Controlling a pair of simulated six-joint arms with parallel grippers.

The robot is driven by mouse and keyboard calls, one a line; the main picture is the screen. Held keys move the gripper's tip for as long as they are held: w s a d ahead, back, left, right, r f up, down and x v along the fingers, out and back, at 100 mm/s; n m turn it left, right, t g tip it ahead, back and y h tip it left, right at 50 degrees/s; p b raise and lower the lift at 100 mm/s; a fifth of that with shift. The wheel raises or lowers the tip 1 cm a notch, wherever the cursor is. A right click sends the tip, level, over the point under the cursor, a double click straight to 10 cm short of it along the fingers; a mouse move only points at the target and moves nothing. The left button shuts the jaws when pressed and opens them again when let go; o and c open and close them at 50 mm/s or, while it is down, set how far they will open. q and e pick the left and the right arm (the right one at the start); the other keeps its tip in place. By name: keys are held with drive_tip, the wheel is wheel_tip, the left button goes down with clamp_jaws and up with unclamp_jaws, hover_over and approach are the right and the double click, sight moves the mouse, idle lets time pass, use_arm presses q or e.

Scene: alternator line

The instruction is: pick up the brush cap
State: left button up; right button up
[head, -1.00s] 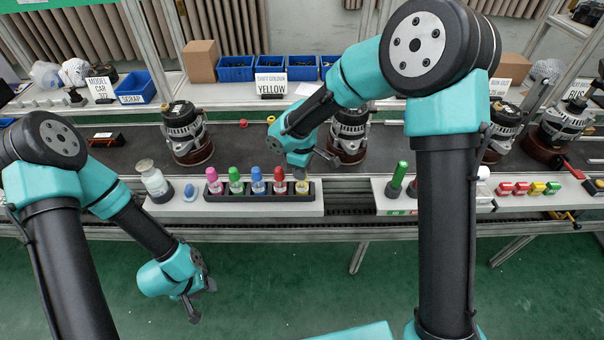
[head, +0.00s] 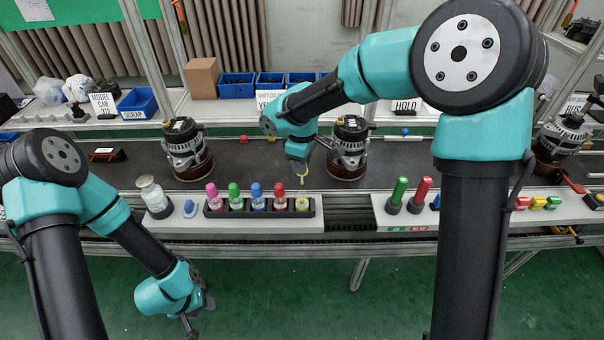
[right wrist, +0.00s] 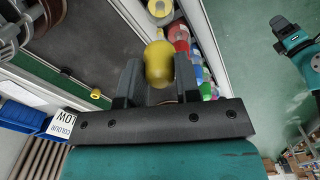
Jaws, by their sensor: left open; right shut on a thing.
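My right gripper (right wrist: 158,82) is shut on the yellow brush cap (right wrist: 159,62), which stands between the two fingers in the right wrist view. In the head view my right gripper (head: 299,168) is above the right end of the black bottle rack (head: 214,213). A thin yellowish brush part hangs below it, above the uncapped yellow bottle (head: 302,204). The yellow bottle also shows at the top of the right wrist view (right wrist: 159,8). My left gripper (head: 196,314) is open and empty, low in front of the bench.
Capped bottles in pink (head: 212,194), green (head: 235,197), blue (head: 257,197) and red (head: 280,197) stand in the rack. An alternator (head: 348,150) stands on the dark conveyor close behind my right gripper. Green and red markers (head: 421,195) stand to the right.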

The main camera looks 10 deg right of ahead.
drive_tip(key=shift+r, duration=0.5)
drive_tip(key=o, duration=0.4)
drive_tip(key=c, duration=0.3)
